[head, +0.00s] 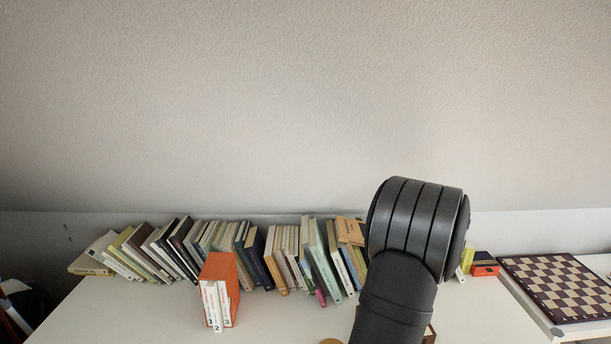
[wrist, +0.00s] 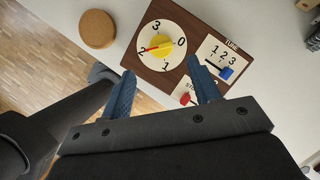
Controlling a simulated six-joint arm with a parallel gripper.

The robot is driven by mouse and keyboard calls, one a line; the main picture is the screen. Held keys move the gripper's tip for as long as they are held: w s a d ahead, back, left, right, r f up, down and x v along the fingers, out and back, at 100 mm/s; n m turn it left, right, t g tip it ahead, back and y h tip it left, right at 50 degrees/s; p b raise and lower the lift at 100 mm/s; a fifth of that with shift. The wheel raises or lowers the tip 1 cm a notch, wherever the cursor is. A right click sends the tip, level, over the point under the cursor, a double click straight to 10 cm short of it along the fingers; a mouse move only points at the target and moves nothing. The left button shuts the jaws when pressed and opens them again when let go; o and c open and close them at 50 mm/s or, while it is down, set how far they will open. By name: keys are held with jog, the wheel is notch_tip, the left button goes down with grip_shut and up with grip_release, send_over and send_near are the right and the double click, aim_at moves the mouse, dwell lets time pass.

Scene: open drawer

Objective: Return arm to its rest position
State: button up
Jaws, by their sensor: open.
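My gripper (wrist: 163,92) shows in the wrist view with its two blue fingers spread apart and nothing between them. Below the fingers is a wooden box (wrist: 143,69) with a white dial, a yellow knob (wrist: 161,45) and a blue slider switch (wrist: 226,73) on a "TUNE" panel. The fingertips overlap the near edge of the box in the picture; I cannot tell whether they touch it. In the head view only my dark arm shows, raised at the right of centre, and my gripper is out of sight.
A row of leaning books (head: 185,246) lines the back of the white table (head: 130,315). An orange box file (head: 221,268) stands before them. A chessboard (head: 562,287) lies at the right. A cork disc (wrist: 97,29) is beside the wooden box. The table's front left is clear.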

jog(key=x, duration=0.7)
jog(key=shift+a+f, duration=0.1)
jog(key=shift+f, duration=0.3)
